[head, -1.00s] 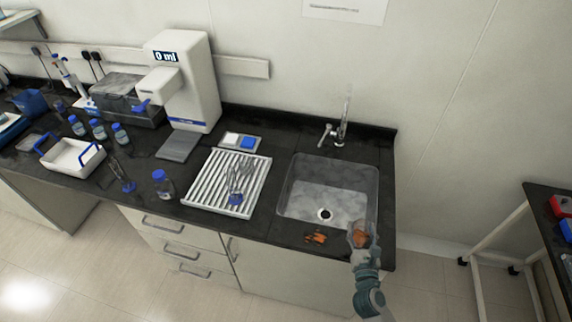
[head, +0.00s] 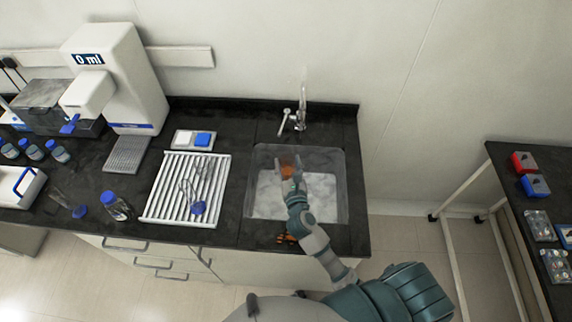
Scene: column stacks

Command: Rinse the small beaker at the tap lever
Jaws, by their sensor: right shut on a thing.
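My right gripper (head: 293,182) reaches over the sink (head: 336,185) from the front. It is shut on the small beaker (head: 287,171), which shows as a clear, small shape with orange in it. The beaker is over the basin, in front of the tap (head: 303,106); its exact tilt and height are hard to tell. The tap lever (head: 285,119) stands at the left of the tap, behind the sink, apart from my gripper. I see no clear water stream. My left gripper is not in view.
A white drying rack (head: 163,203) with glassware lies left of the sink. An orange item (head: 287,238) lies on the counter's front edge, partly behind my arm. A white dispenser (head: 125,80) stands back left. A side bench (head: 515,165) with boxes is at right.

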